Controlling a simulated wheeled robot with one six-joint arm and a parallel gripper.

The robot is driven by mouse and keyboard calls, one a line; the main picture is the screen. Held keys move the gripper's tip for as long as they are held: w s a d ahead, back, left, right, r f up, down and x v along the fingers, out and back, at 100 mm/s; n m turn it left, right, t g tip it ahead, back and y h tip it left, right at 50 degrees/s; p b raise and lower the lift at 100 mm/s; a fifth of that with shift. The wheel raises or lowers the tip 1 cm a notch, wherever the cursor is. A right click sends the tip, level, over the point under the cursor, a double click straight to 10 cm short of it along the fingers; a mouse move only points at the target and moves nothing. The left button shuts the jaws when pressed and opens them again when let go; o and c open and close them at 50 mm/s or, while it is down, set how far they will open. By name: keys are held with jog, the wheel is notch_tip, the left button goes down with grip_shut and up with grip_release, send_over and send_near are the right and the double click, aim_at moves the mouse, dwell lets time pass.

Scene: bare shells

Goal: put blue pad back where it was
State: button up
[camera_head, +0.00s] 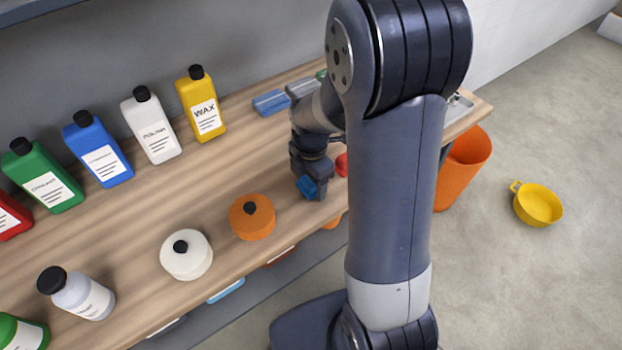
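My gripper (311,189) points down over the wooden shelf board, between the orange round pad (251,217) and a red thing (341,164) that my arm mostly covers. A small blue patch (307,187) shows at its fingertips. I cannot tell whether this is a held blue pad or part of the gripper, nor whether the fingers are open or shut. No round blue pad with a knob shows clearly. A flat blue block (270,102) lies at the back of the board, beside a grey one (302,87). A white round pad (186,254) with a black knob sits left of the orange one.
Several bottles stand along the back, including blue (98,149), white (152,126) and yellow (202,104). An orange bin (462,167) and yellow bowl (538,205) are on the floor. My arm hides the board's right part.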

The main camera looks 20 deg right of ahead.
jog(key=shift+o, duration=0.8)
jog(key=shift+w+r, duration=0.1)
jog(key=shift+r, duration=0.45)
notch_tip(320, 180, up, 11)
jog(key=shift+r, duration=0.15)
jog(key=shift+c, duration=0.4)
